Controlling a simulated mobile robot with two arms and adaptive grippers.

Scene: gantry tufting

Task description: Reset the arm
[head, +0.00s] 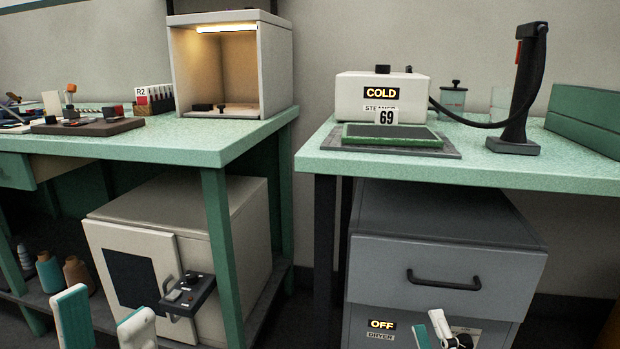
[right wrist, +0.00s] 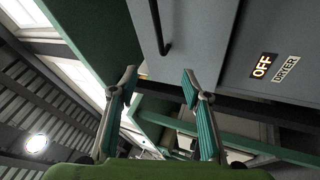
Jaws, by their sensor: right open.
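My left gripper (head: 103,316) shows at the lower left of the head view. Its two teal-padded white fingers point up and stand apart, with nothing between them. It appears in front of the lower left bench and the beige cabinet. My right gripper (head: 431,331) shows at the bottom edge of the head view, in front of the grey dryer (head: 440,262), and is partly cut off. In the right wrist view my right gripper (right wrist: 158,86) has its fingers wide apart and holds nothing. The dryer front (right wrist: 225,50) with its OFF sign fills the upper right there.
The left green bench (head: 190,141) carries a lit booth (head: 215,65) and small tools. The beige cabinet (head: 125,275) stands below it. The right bench (head: 560,175) holds a steamer (head: 365,92) reading COLD, a green pad marked 69 (head: 360,136) and a dark stand (head: 515,130).

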